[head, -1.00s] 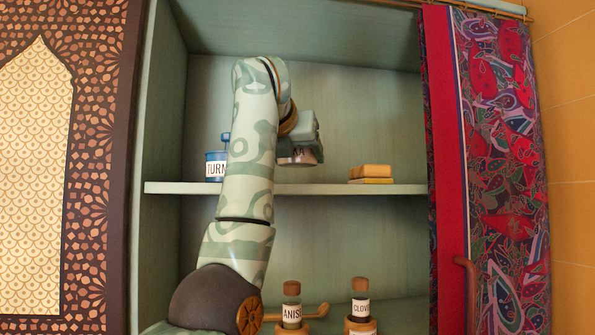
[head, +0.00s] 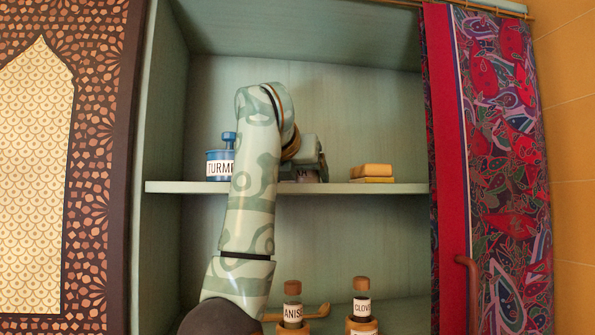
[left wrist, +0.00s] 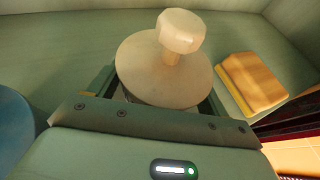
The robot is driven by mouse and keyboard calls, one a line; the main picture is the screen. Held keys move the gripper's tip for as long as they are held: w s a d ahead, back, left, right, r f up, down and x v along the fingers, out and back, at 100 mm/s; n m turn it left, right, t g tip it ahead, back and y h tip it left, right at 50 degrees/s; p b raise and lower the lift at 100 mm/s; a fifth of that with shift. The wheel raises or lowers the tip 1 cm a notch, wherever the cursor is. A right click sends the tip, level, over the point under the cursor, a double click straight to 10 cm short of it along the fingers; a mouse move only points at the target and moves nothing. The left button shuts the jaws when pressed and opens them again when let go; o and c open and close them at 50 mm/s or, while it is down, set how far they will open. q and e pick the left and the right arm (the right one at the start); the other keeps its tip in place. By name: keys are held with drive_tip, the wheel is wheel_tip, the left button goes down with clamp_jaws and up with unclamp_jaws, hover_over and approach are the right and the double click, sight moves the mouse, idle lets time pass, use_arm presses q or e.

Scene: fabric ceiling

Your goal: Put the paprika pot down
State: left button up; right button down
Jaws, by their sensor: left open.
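The paprika pot (head: 305,176) stands on the middle shelf, mostly hidden behind my left gripper in the head view; only part of its label shows. In the left wrist view its round cream lid with a knob (left wrist: 166,68) shows from above. My left gripper (head: 313,160) is around the pot, with a finger on either side, and is open. In the left wrist view the gripper (left wrist: 158,100) has the pot between its fingers; whether they still touch it is hidden. My right gripper is not in view.
A blue turmeric pot (head: 218,166) stands left on the shelf (head: 390,188), partly behind my arm. Anise (head: 292,308) and clove (head: 362,308) jars stand below. A patterned curtain (head: 500,170) hangs at right.

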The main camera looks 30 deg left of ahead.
use_arm(q)
drive_tip(key=b+v, duration=0.5)
drive_tip(key=v, duration=0.7)
drive_tip(key=shift+r, duration=0.15)
idle(0.8)
